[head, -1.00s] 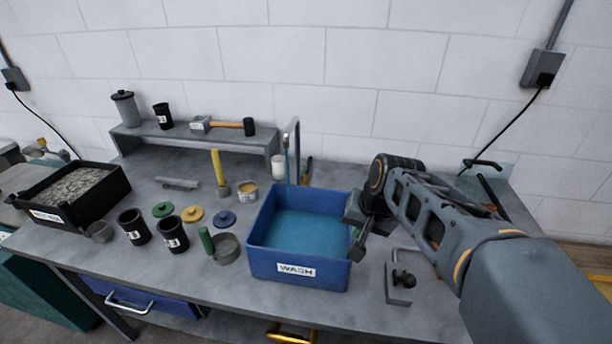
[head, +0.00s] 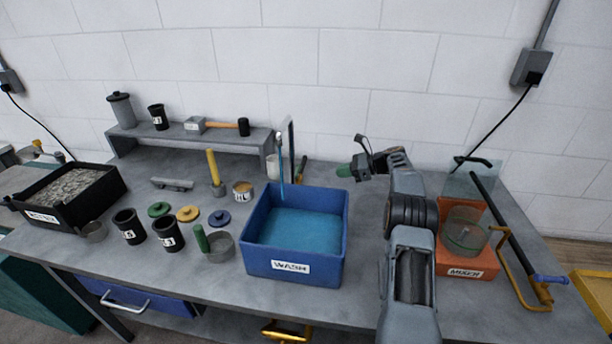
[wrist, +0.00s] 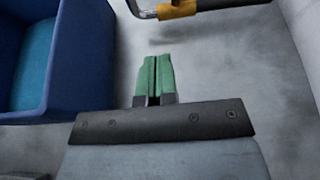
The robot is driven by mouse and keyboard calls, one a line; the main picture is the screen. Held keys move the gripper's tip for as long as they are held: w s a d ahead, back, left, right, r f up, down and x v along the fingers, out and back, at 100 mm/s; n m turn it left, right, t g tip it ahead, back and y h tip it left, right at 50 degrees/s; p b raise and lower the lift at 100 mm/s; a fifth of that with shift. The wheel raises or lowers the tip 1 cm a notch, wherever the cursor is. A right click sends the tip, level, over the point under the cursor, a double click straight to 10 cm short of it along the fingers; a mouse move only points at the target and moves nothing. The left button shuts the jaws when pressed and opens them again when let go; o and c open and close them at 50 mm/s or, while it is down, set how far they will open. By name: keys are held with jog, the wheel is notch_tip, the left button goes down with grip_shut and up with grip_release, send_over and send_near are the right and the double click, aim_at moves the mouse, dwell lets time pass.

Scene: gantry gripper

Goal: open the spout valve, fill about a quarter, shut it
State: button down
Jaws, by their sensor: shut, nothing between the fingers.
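My gripper (head: 344,171) has green fingertips and is shut and empty. In the head view it is raised behind the right back corner of the blue WASH bin and points left. The wrist view shows the fingertips (wrist: 154,78) pressed together above bare grey bench, right of the bin. On the right, a clear round vessel (head: 462,238) stands on an orange labelled block (head: 466,264). A dark spout-like fitting (head: 480,161) shows behind it. I cannot tell which part is the spout valve, its setting, or the fill level. My arm hides the bench left of the vessel.
The blue WASH bin (head: 297,268) with blue contents stands mid-bench. A bent metal bar with a yellow band (wrist: 178,9) crosses the top of the wrist view. Cups and lids fill the left bench.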

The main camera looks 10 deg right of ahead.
jog(key=p, duration=0.3)
send_near(297, 172)
jog(key=a+f, duration=0.4)
jog(key=shift+w, duration=0.2)
jog(key=shift+w+a, duration=0.15)
jog(key=shift+a, duration=0.35)
jog(key=shift+w+a, duration=0.2)
jog(key=shift+a, duration=0.25)
